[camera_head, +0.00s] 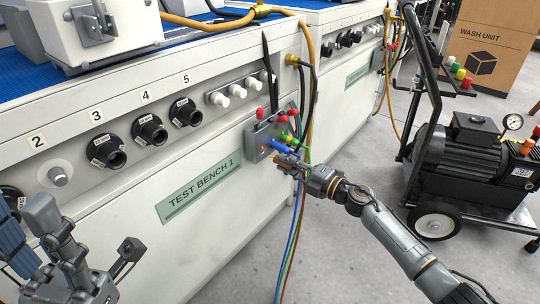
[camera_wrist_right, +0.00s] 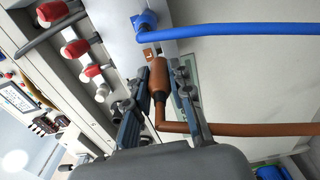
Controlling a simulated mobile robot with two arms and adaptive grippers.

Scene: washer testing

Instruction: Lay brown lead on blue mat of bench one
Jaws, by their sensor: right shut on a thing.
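My right gripper (camera_head: 286,161) is at the grey socket box (camera_head: 262,137) on the front of test bench one. In the right wrist view its two fingers (camera_wrist_right: 158,90) are shut on the brown lead's plug (camera_wrist_right: 158,78). The plug's tip is close to the box face beside a small label; I cannot tell whether it touches. The brown cable (camera_wrist_right: 250,129) bends off to the right. The blue mat (camera_head: 20,72) covers the bench top. My left gripper (camera_head: 14,240) is at the lower left, partly cut off, and its opening is unclear.
A blue lead (camera_wrist_right: 240,29) is plugged in beside the brown one. A white appliance (camera_head: 110,32) stands on the mat. Black numbered ports (camera_head: 105,151) and white knobs (camera_head: 222,98) line the bench front. A wheeled pump (camera_head: 465,160) stands on the floor at right.

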